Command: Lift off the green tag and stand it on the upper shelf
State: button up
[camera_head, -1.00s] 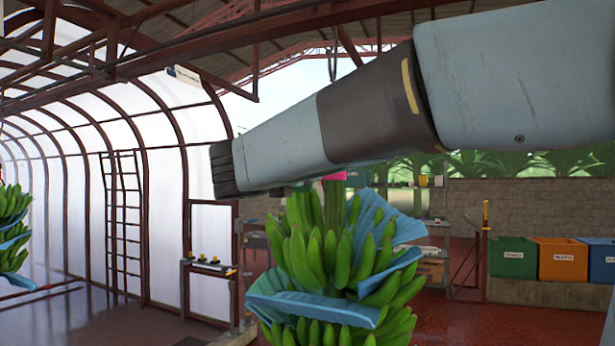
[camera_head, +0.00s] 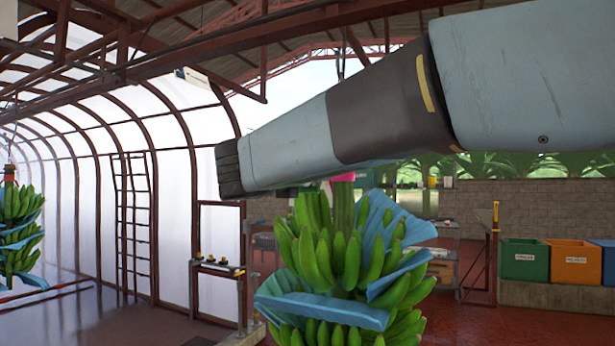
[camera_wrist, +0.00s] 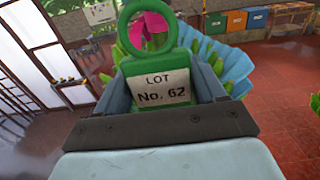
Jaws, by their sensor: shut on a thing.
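In the wrist view, the green tag (camera_wrist: 160,97) has a round ring on top and a white label reading "LOT No. 62". My gripper (camera_wrist: 165,85) is shut on it, with a finger on each side of the label. A pink thing (camera_wrist: 150,32) shows through the ring; I cannot tell whether the ring is around anything. In the head view, my arm hides the gripper and the tag. A bit of pink (camera_head: 343,177) shows at the top of the green banana bunch (camera_head: 345,245). A shelf rack (camera_head: 447,232) stands behind the bunch, partly hidden.
Blue sheets (camera_head: 320,309) lie between the banana hands. Another bunch (camera_head: 20,225) hangs at the far left. A small stand (camera_head: 217,267) is left of the near bunch. Green (camera_head: 524,260) and orange (camera_head: 574,265) bins stand at the right. Red floor lies between.

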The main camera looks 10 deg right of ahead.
jog(key=v, duration=0.8)
dwell(0.9)
dwell(0.4)
